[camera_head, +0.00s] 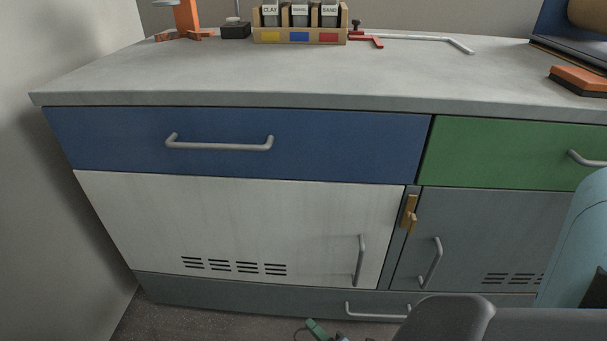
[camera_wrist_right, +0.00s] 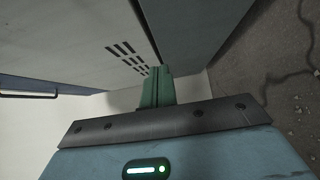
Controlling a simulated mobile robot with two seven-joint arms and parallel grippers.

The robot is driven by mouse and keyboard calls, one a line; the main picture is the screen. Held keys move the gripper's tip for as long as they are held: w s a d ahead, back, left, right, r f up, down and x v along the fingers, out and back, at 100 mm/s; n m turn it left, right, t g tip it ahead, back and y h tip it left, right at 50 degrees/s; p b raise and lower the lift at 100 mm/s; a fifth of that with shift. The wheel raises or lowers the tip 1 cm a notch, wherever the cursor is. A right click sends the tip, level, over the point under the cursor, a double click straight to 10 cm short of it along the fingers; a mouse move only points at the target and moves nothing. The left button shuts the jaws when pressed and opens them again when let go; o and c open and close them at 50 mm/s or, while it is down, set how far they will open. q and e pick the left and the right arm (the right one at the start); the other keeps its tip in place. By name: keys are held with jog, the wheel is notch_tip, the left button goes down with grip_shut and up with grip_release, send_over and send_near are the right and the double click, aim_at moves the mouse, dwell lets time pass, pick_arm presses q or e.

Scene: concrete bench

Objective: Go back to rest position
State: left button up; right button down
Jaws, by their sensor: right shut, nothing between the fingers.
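My right gripper (camera_head: 318,329) shows only in part at the bottom edge of the head view, low in front of the bench's bottom drawer. Its green fingers also show in the right wrist view (camera_wrist_right: 157,88). They are shut together with nothing between them. My right forearm comes in from the lower right. My left gripper is not in view.
The bench (camera_head: 270,72) has a blue drawer (camera_head: 320,145), a green drawer (camera_head: 500,150), a white door (camera_head: 240,225) and a grey door (camera_head: 500,235), all closed. Floor at lower left is clear.

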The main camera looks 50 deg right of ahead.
jog(key=shift+s+a, duration=0.15)
jog(key=shift+s, duration=0.85)
jog(key=shift+s+a, duration=0.1)
jog(key=shift+s, duration=0.85)
jog(key=shift+p, duration=0.3)
